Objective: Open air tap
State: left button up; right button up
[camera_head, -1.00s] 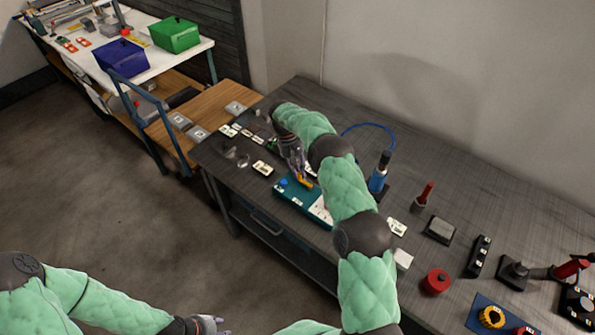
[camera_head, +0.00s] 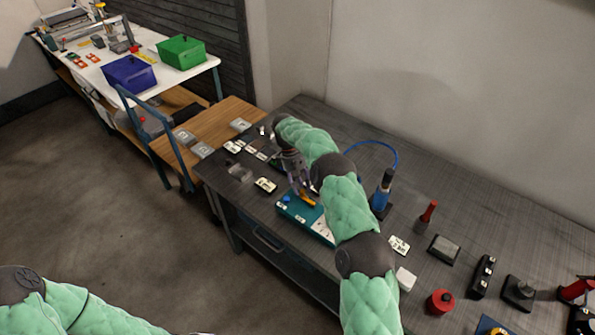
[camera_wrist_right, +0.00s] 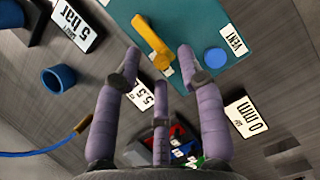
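A yellow tap lever (camera_head: 306,199) stands on a teal panel (camera_head: 291,206) on the dark table. In the right wrist view the lever (camera_wrist_right: 153,40) lies just beyond the fingertips, beside a blue round button (camera_wrist_right: 214,58) and a "VENT" label (camera_wrist_right: 233,40). My right gripper (camera_head: 300,186) is at the panel, above the lever. In the wrist view its purple fingers (camera_wrist_right: 158,62) are spread on both sides of the lever's near end, with nothing held. Contact cannot be told. My left arm is at the bottom left; its gripper is out of frame.
A blue cylinder (camera_head: 382,195) with a blue hose (camera_head: 385,145) stands behind my right arm. A red-topped tool (camera_head: 428,212), a red knob (camera_head: 440,302) and black blocks stand to the right. Small labelled plates (camera_head: 265,185) lie left of the panel.

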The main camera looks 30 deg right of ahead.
jog(key=v, duration=1)
jog(key=shift+r, duration=0.2)
